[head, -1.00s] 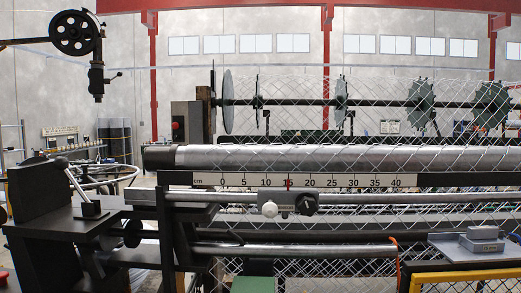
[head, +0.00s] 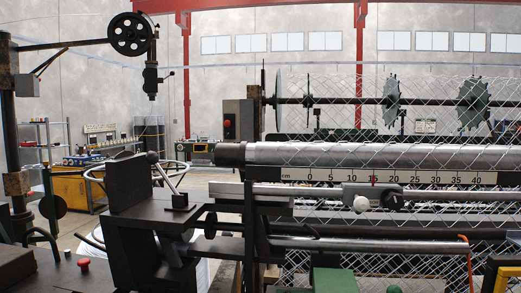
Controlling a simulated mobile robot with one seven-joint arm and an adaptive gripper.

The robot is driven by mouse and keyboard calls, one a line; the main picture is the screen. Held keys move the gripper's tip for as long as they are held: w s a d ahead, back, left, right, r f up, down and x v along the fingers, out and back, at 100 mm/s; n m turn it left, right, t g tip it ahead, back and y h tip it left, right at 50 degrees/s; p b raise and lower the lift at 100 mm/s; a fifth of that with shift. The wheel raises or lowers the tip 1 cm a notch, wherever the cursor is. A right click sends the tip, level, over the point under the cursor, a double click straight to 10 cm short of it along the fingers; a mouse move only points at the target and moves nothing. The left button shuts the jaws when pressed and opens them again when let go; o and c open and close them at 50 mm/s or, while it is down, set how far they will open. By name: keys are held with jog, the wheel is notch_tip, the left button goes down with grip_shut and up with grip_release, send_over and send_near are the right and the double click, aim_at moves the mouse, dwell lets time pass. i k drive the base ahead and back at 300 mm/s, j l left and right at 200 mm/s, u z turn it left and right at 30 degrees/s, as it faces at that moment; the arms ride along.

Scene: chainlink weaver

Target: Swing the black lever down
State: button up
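A lever with a black ball knob and a thin metal rod (head: 166,179) rises from a small black block (head: 180,202) on the dark machine frame, left of centre in the head view. The rod stands tilted, its knob up and to the left. Nothing touches it. My gripper is not in view, so I cannot see whether it is open or shut.
A long roller with a cm scale (head: 400,177) and woven mesh fills the right. A white knob (head: 361,204) sits below the scale. A red button (head: 83,265) is at lower left. A pulley wheel (head: 130,34) hangs at upper left.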

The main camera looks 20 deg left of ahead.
aim_at(152, 157)
jog(key=j+u, duration=0.35)
jog(key=j, duration=0.4)
jog(key=j+u, duration=0.1)
jog(key=j, duration=1.9)
jog(key=k+u, duration=0.2)
jog(key=u, duration=0.4)
